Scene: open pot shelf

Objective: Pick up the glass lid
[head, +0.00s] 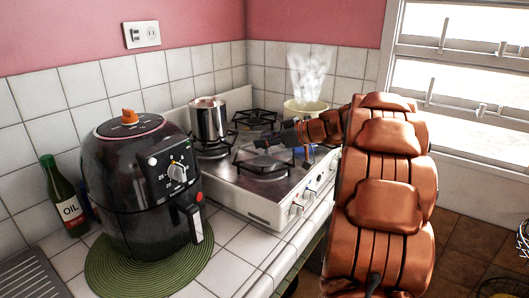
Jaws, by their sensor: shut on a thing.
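My gripper (262,143) is over the middle of the white gas stove (244,196), pointing left at the end of my copper-coloured arm. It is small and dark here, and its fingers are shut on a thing. That thing seems to be the glass lid, but its clear outline is hard to make out against the dark burner grates. I cannot tell how far it is above the grates.
A steel pot (209,119) stands on the left rear burner. A pale pot (305,108) steams at the back right, close behind my arm. A black air fryer (140,180) on a green mat (100,275) and an oil bottle (64,200) stand at left.

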